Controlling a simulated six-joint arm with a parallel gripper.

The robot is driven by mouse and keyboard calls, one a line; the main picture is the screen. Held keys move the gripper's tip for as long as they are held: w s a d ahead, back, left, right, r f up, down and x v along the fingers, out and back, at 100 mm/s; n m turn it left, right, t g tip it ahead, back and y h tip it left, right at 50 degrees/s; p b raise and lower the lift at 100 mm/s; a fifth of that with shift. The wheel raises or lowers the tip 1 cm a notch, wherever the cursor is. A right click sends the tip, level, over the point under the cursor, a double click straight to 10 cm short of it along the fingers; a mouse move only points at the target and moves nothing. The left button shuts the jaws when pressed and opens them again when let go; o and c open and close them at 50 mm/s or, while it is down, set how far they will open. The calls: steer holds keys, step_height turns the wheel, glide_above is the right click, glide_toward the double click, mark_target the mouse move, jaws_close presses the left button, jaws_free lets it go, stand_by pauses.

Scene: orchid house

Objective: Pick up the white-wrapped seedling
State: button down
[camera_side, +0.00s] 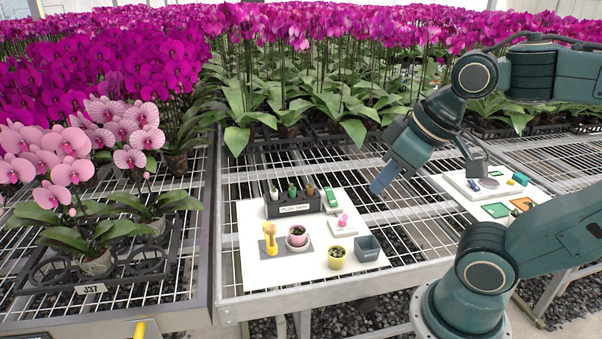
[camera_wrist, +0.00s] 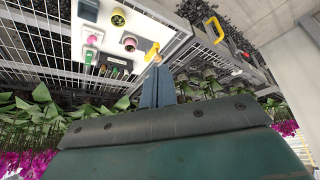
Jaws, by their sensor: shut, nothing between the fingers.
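The white-wrapped seedling (camera_side: 274,194) appears to be the leftmost of the small plants in the dark labelled tray (camera_side: 292,208), at the back of the white board (camera_side: 256,272). A green and a brownish seedling stand to its right. The dark tray also shows in the wrist view (camera_wrist: 116,62), but the wraps there are too small to tell apart. My gripper (camera_side: 377,190) is above the bench, right of the board and apart from the tray. In the wrist view my gripper (camera_wrist: 157,70) has its fingers together, with nothing held.
On the board are a yellow tool (camera_side: 270,240), a pink-filled pot (camera_side: 297,237), a yellow pot (camera_side: 337,257), a grey-blue bin (camera_side: 368,247), and a pink item (camera_side: 343,221) on a white block. Orchids (camera_side: 90,180) crowd the left and back. Another white board (camera_side: 457,193) lies right.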

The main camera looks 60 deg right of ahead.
steer(key=c, duration=2.1)
jaws_free()
steer(key=o, duration=1)
steer(key=shift+c, duration=0.2)
